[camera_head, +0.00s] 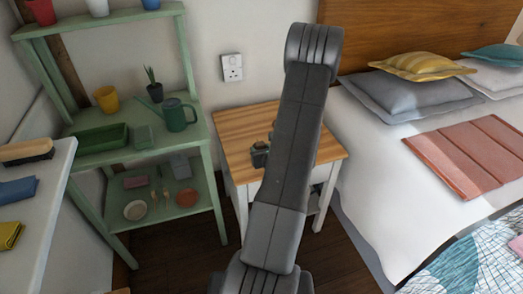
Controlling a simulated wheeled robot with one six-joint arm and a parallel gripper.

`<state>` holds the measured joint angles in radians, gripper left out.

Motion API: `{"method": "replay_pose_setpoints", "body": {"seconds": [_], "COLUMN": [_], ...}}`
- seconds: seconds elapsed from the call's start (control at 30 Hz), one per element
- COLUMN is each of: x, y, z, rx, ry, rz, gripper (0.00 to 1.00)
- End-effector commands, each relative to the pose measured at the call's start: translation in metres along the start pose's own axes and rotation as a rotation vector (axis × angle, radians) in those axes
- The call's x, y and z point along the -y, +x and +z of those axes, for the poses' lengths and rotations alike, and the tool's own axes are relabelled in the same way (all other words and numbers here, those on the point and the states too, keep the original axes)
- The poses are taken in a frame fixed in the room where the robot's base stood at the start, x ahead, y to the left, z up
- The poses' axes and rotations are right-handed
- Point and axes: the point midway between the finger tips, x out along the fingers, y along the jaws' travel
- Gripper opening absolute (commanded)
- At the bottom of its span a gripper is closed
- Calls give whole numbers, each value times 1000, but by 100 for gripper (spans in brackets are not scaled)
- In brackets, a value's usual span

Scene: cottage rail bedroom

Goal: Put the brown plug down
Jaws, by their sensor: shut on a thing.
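My arm rises through the middle of the view and hides most of my gripper. A small dark part of my gripper (261,154) shows at the arm's left edge, over the wooden top of the white nightstand (240,122). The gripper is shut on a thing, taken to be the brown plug. The plug itself is hidden, so I cannot tell its tilt or whether it touches the nightstand top.
A green shelf (195,135) on the left bears a watering can (178,115), a green tray (98,139) and a yellow cup (107,98). A bed (380,150) stands close on the right. A wall socket (232,68) is behind. The nightstand's left part is clear.

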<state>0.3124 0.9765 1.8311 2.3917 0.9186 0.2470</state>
Motion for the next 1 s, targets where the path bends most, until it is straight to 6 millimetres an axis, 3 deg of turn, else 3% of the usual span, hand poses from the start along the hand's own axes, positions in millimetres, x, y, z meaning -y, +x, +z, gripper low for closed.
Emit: {"method": "replay_pose_setpoints", "body": {"seconds": [0.27, 0.3, 0.4, 0.73, 0.93, 1.0], "x": [0, 0, 0, 0, 0, 1], "y": [3, 2, 2, 1, -4, -23], "z": [-7, -5, -5, -3, 11, 5], "rx": [0, 0, 0, 0, 0, -1], "ry": [0, 0, 0, 0, 0, 2], "rz": [0, 0, 0, 0, 0, -4], "gripper": [20, 51, 65, 65, 65, 65]}}
